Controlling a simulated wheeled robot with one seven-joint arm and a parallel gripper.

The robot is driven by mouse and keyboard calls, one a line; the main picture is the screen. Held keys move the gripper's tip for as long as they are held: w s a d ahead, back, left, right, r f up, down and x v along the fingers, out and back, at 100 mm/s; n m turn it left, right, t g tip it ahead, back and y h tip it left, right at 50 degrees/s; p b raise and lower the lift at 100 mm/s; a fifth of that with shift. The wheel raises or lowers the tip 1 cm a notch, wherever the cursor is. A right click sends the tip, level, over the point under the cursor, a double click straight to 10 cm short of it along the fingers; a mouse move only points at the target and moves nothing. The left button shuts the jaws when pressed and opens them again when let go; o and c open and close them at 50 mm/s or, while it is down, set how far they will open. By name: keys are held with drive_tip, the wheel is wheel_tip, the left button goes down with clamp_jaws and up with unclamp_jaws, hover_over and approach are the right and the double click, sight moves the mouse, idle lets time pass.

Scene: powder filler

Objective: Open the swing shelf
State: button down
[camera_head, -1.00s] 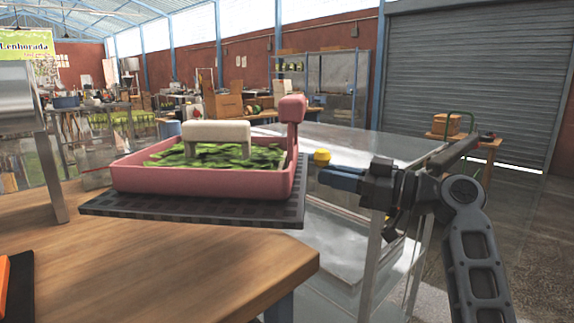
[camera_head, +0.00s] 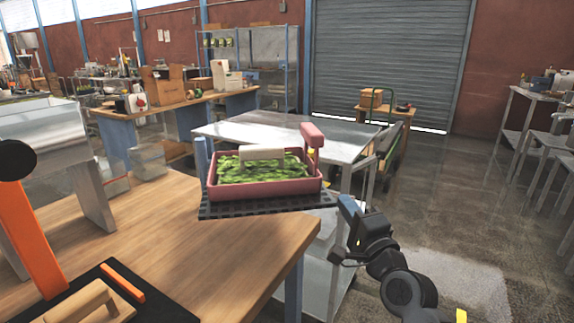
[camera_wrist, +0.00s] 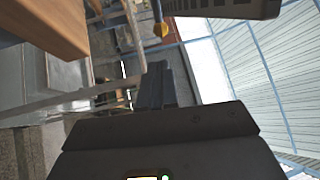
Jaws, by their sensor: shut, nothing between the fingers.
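The dark grid shelf (camera_head: 265,209) juts out past the far right corner of the wooden bench, level with its top. A pink tray (camera_head: 265,194) of green leaves, with a pale block and a pink upright handle (camera_head: 312,133), stands on it. My gripper (camera_head: 345,203) is to the right of the shelf and apart from it, shut and empty. A dark slab edge (camera_wrist: 215,8) is at the top there.
The wooden bench (camera_head: 190,225) fills the lower left, with a metal hopper (camera_head: 48,135) and an orange lever (camera_head: 30,235). A metal table (camera_head: 275,130) stands behind the shelf. Open floor (camera_head: 470,215) lies to the right.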

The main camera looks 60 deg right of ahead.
drive_tip(key=p, duration=0.3)
approach(314, 159)
drive_tip(key=x, duration=0.5)
drive_tip(key=shift+w, duration=0.1)
drive_tip(key=shift+d+b, duration=0.1)
drive_tip(key=shift+b, duration=0.25)
